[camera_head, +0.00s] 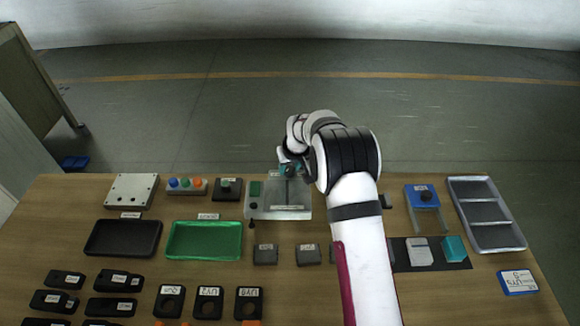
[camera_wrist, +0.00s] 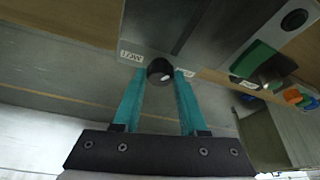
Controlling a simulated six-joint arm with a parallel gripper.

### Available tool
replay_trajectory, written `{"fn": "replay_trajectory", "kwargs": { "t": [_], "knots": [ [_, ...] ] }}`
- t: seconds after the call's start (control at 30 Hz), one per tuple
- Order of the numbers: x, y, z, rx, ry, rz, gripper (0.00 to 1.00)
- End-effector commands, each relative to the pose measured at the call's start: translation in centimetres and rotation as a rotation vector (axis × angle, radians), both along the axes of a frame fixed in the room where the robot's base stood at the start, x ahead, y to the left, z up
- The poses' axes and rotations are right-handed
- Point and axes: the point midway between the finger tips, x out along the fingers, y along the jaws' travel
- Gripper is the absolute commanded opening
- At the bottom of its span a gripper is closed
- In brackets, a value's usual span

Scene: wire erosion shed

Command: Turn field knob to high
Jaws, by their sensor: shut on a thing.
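The field knob (camera_wrist: 158,68) is a round black knob with a white mark, on the edge of a grey machine (camera_wrist: 225,25). In the wrist view my gripper (camera_wrist: 159,75) has its two teal fingers on either side of it, shut on it. One small white label (camera_wrist: 131,55) lies left of the knob; another (camera_wrist: 186,72) is partly hidden by the right finger. Their words are hard to read. In the head view the grey machine (camera_head: 256,211) stands at the back middle of the table, with my gripper (camera_head: 289,169) at its far edge; the knob is hidden there.
A green tray (camera_head: 204,256) and a dark tray (camera_head: 123,252) lie left of the machine. A button box (camera_head: 187,186) stands behind them. Several small dark blocks lie in front. A grey divided tray (camera_head: 487,245) is at the right. My arm covers the table's middle right.

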Motion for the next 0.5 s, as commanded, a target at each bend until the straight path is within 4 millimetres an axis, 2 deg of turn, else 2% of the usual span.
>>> {"fn": "replay_trajectory", "kwargs": {
  "t": [0.5],
  "knots": [
    [-0.1, 0.42, -0.05, -0.002, 0.001, -0.375, 0.0]
  ]
}}
